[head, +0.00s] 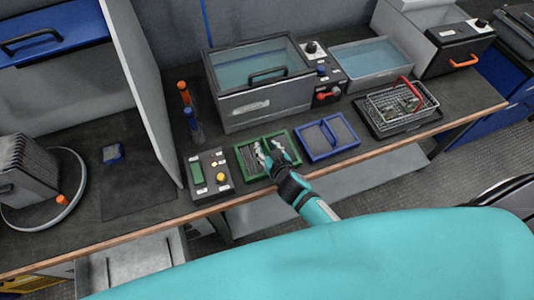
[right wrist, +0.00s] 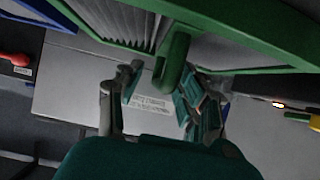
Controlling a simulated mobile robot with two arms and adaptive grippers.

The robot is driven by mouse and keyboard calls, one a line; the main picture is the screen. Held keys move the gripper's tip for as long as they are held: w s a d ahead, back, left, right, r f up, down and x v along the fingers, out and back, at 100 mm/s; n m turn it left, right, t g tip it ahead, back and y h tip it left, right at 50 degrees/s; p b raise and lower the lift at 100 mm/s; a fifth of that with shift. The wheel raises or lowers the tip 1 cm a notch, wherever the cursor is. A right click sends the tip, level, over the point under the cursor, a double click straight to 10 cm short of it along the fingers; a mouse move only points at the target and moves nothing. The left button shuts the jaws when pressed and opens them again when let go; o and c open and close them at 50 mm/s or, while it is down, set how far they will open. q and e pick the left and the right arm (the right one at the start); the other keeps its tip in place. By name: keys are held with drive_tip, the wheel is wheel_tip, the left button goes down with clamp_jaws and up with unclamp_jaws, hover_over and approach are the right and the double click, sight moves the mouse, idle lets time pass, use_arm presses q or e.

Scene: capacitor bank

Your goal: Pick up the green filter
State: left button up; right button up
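The green filter (head: 246,160) lies on the bench near its front edge, a rectangular green frame with pale pleats inside. In the right wrist view the green filter (right wrist: 250,45) fills the top, and its green handle bar sticks out toward the camera. My right gripper (head: 265,151) is over the middle of the filter and hides part of it. In the right wrist view the right gripper (right wrist: 160,90) has its fingers apart, one on each side of the handle. I see no clear contact with it. My left gripper is not in view.
A blue filter (head: 327,137) lies just right of the green one. A button box (head: 211,174) stands close on the left. A lidded tank (head: 258,82) is behind, and a wire basket (head: 400,105) is farther right. The bench's front edge is close.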

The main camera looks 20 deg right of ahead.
drive_tip(key=shift+w+f, duration=0.15)
drive_tip(key=shift+w, duration=0.1)
drive_tip(key=shift+c, duration=0.5)
clamp_jaws()
